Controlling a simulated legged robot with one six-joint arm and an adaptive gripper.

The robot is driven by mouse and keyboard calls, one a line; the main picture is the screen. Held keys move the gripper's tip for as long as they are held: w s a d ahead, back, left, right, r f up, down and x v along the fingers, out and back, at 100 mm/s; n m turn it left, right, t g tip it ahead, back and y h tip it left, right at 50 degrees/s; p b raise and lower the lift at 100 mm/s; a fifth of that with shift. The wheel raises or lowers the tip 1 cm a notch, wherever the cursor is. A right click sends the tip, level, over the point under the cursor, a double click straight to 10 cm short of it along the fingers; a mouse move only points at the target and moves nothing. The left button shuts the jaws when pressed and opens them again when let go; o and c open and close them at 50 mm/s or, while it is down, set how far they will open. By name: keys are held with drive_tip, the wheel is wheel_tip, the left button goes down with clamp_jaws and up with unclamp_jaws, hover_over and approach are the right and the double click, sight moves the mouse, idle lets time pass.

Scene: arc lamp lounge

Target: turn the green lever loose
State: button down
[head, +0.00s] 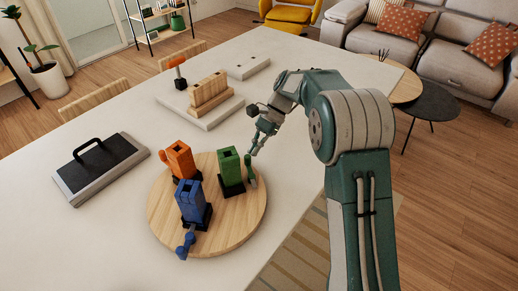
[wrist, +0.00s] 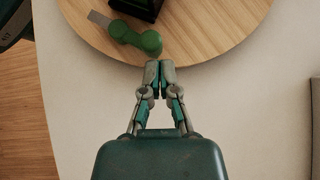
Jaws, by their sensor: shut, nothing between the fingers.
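A round wooden board (head: 235,222) lies on the white table and carries orange, blue and green upright blocks on black bases. The green lever (head: 251,172) is on the right side of the green block (head: 231,166). In the wrist view the green lever (wrist: 135,37) has a rounded end near the board's edge and a grey part to its left. My gripper (head: 253,152) is just behind the lever in the head view. In the wrist view my gripper (wrist: 159,67) is shut and empty, its tips close to the lever's rounded end with a small gap.
The orange block (head: 179,160) and blue block (head: 190,201) with its blue lever (head: 186,245) share the board. A black-topped plate with a handle (head: 98,165) lies at left. A pale board (head: 212,112) with wooden pieces stands behind. The table's right edge is near my arm.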

drive_tip(key=shift+s, duration=0.1)
drive_tip(key=shift+s+d, duration=0.1)
drive_tip(key=shift+s, duration=0.6)
drive_tip(key=shift+d, duration=0.1)
